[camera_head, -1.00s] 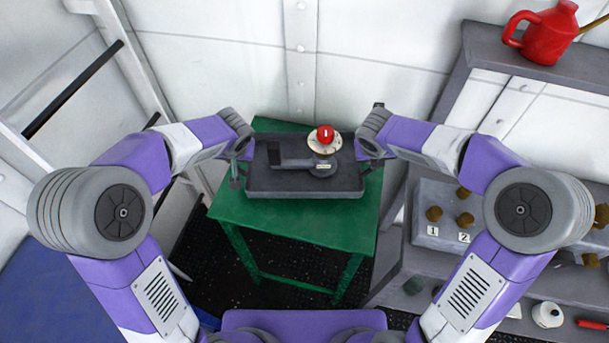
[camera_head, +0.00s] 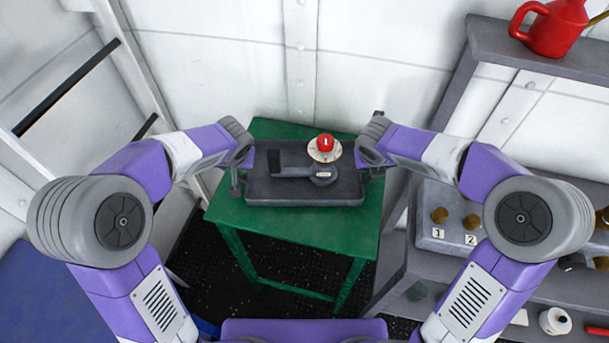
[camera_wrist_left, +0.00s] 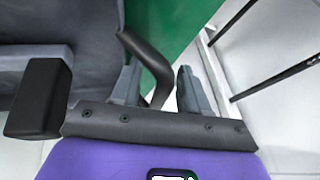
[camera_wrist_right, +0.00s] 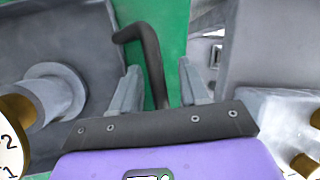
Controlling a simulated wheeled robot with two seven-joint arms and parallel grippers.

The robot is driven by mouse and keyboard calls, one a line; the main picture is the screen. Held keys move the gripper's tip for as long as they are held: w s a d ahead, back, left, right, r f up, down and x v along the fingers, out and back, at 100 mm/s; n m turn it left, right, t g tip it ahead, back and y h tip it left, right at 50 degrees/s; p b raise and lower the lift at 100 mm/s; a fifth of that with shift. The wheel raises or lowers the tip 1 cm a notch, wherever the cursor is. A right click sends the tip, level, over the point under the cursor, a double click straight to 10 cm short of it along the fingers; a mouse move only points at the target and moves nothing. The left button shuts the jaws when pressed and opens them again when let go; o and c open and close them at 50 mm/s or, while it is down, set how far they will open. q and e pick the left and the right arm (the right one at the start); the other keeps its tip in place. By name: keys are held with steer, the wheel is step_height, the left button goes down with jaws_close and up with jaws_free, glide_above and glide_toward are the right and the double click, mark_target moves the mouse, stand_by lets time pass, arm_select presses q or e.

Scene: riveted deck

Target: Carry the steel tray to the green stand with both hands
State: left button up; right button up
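The dark grey steel tray (camera_head: 300,197) lies over the top of the green stand (camera_head: 310,235) and looks level; I see no clear gap beneath it. Its black handles show in the left wrist view (camera_wrist_left: 158,72) and the right wrist view (camera_wrist_right: 153,65). My left gripper (camera_head: 237,180) is at the left end of the tray, its fingers (camera_wrist_left: 158,88) apart on either side of the handle. My right gripper (camera_head: 374,170) is at the right end, its fingers (camera_wrist_right: 158,85) also apart around the handle. On the tray sits a grey fitting (camera_head: 295,172) with a red knob (camera_head: 325,142).
A grey shelf unit (camera_head: 455,95) stands at the right with a red can (camera_head: 553,30) on top and brass knobs (camera_head: 440,215) on a numbered block lower down. A ladder-like frame (camera_head: 75,75) leans at the left. The white wall is close behind the stand.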

steer(key=shift+r, duration=0.2)
arm_select(q)
steer(key=v, duration=1.2)
arm_select(e)
steer(key=v, duration=1.1)
steer(key=shift+s+a+r, duration=0.2)
steer(key=shift+s+r, duration=0.05)
